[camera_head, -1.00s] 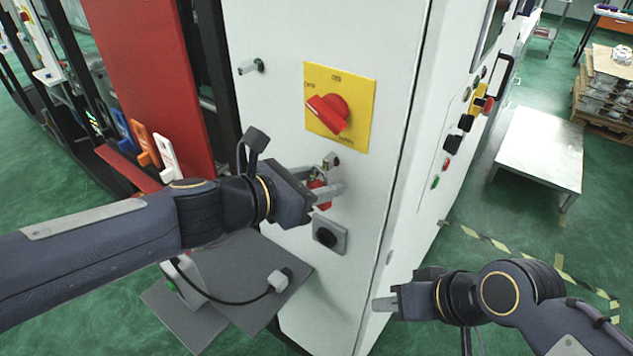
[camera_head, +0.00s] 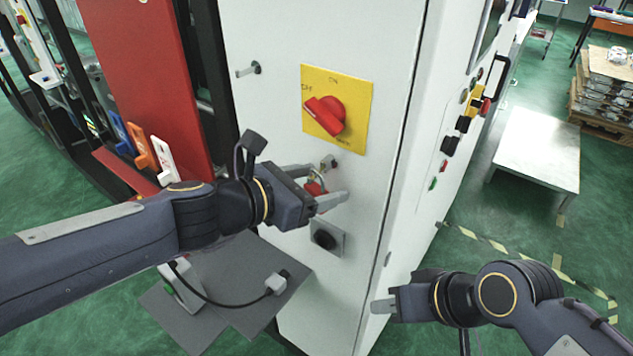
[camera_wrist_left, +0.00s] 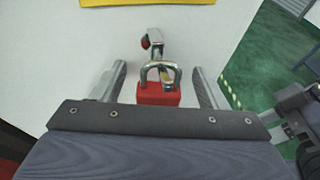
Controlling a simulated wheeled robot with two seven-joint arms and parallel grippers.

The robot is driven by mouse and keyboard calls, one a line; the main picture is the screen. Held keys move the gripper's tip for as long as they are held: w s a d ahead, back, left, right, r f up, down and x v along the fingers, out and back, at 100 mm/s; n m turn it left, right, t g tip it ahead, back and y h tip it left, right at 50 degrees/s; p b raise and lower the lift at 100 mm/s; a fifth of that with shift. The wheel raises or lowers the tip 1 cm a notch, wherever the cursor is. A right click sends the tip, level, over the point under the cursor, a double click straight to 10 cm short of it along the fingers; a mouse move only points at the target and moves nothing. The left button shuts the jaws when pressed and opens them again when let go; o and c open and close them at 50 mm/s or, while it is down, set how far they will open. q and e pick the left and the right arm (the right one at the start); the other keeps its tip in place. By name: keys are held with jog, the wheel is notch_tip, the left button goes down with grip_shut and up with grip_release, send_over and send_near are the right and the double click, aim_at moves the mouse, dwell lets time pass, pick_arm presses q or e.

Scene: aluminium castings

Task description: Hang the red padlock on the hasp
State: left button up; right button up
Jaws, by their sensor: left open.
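The red padlock (camera_head: 315,188) is at the hasp (camera_head: 328,162) on the white cabinet, below the yellow switch plate. In the left wrist view its red body (camera_wrist_left: 158,95) hangs below its steel shackle, which meets the metal hasp (camera_wrist_left: 156,47); whether the shackle is fully closed I cannot tell. My left gripper (camera_head: 318,187) is open around the padlock, with a finger on each side and a gap to both in the wrist view (camera_wrist_left: 160,86). My right gripper (camera_head: 383,305) is beside the cabinet's lower right edge, away from the padlock; its finger gap cannot be made out.
A red rotary switch (camera_head: 328,113) on a yellow plate (camera_head: 358,92) sits above the hasp. A peg (camera_head: 248,70) sticks out at upper left. A grey shelf (camera_head: 235,263) with a cabled box is below my left arm.

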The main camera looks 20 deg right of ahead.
pick_arm(q)
jog(key=s+a+f+m+y+p, duration=0.15)
jog(key=s+a+m, duration=0.35)
jog(key=a, duration=0.5)
jog(key=s+a+f+m+y, duration=0.15)
jog(key=s+a+m, duration=0.35)
jog(key=a, duration=0.5)
jog(key=s+a+f+m+y, duration=0.3)
jog(key=a+f+m, duration=0.1)
jog(key=a+m, duration=0.1)
jog(key=s+a+f+m+y, duration=0.3)
jog(key=a+m, duration=0.3)
jog(key=a, duration=0.2)
jog(key=shift+s+a+f+y, duration=0.2)
jog(key=shift+s+f+y, duration=0.1)
jog(key=shift+s+f, duration=0.35)
